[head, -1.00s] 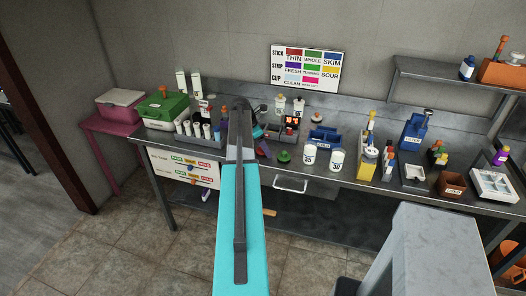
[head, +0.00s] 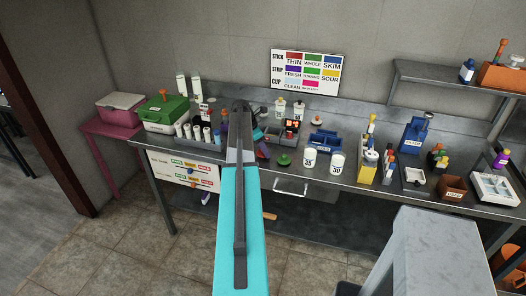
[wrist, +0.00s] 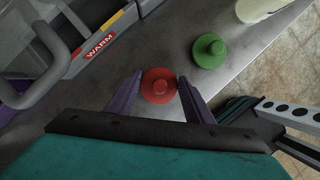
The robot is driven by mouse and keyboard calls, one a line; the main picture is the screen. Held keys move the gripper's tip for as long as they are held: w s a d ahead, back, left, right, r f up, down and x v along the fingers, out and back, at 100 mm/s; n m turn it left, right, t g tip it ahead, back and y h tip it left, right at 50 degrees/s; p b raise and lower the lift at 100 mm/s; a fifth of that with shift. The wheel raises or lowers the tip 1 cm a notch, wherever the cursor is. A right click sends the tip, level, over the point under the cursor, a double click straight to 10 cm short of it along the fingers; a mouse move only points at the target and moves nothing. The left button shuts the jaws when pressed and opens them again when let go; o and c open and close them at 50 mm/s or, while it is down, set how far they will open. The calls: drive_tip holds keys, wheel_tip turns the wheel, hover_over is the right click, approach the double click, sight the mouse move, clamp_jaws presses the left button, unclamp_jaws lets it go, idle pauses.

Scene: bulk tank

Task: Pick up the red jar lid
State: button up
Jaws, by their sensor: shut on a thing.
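The red jar lid (wrist: 159,86) is a round disc with a raised knob. In the wrist view it sits between the two purple fingers of my gripper (wrist: 160,77), which is shut on it. The steel counter shows close behind the lid; I cannot tell whether the lid is clear of it. In the head view my arm covers much of that spot, and the lid cannot be made out there.
A green lid (wrist: 209,51) lies on the counter to the right; it also shows in the head view (head: 284,159). A grey holder labelled WARM (wrist: 98,45) stands at the left. The counter edge is close.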

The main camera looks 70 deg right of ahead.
drive_tip(key=shift+r+b, duration=0.7)
drive_tip(key=shift+r, duration=0.55)
drive_tip(key=shift+a+r, duration=0.2)
drive_tip(key=shift+a, duration=0.05)
drive_tip(key=s+a+r+b, duration=0.1)
drive_tip(key=a+b, duration=0.3)
drive_tip(key=a, duration=1.1)
drive_tip(key=shift+s+a+r, duration=0.15)
drive_tip(key=shift+s+r, duration=0.1)
drive_tip(key=shift+s, duration=0.2)
drive_tip(key=shift+w+n, duration=0.1)
drive_tip(key=shift+n, duration=0.3)
